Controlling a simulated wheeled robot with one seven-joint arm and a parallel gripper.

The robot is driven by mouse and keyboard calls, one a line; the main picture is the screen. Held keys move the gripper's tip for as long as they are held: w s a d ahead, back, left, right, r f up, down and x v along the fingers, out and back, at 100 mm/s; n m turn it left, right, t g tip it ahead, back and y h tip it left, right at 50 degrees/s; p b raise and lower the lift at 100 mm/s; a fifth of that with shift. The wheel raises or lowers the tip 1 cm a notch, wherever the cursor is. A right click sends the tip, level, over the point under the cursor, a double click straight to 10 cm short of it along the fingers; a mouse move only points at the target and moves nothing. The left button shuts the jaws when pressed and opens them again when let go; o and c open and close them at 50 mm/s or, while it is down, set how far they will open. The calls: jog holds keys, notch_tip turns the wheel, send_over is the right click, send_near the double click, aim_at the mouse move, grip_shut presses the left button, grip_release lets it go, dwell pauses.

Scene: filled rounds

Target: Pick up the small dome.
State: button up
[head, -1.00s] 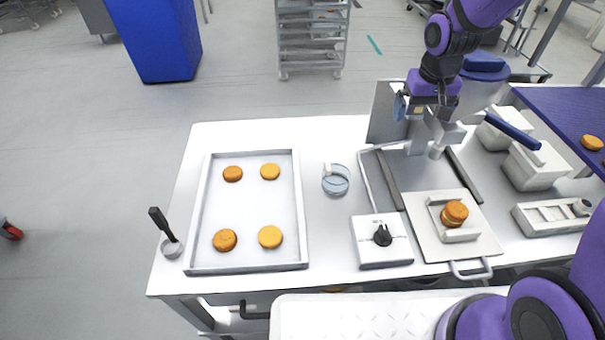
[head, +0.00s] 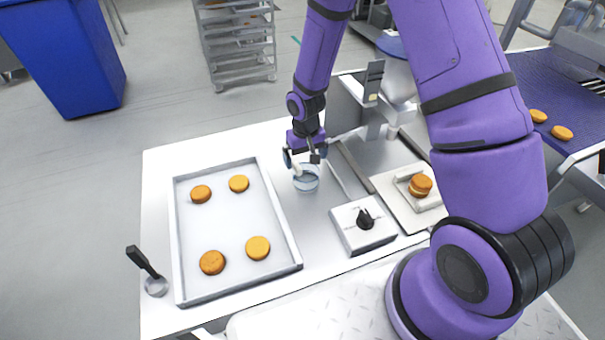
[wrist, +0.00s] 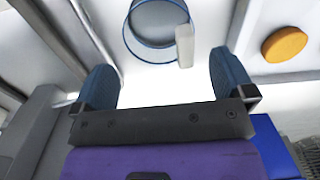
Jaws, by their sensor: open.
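The small dome is not plain to pick out. Several low, round orange-brown pieces lie on the tray (head: 281,237), among them one at the back left (head: 201,194) and a paler one at the front right (head: 258,247). One piece also shows at the right of the wrist view (wrist: 284,44). A clear, blue-rimmed round vessel (head: 307,184) with a white block at its rim stands right of the tray, and it shows ahead of the fingers in the wrist view (wrist: 150,22). My gripper (head: 305,158) is open and empty, just above and behind this vessel.
A white control box (head: 349,229) with a black knob stands right of the vessel. A plate (head: 391,188) holding a stacked round (head: 420,185) lies beyond it. More rounds sit on a blue belt (head: 520,93) at right.

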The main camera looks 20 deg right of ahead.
aim_at(306, 169)
jog(key=shift+s+f, duration=0.15)
jog(key=shift+f, duration=1.35)
jog(key=shift+s+f, duration=0.1)
jog(key=shift+f, duration=1.4)
jog(key=c, duration=0.7)
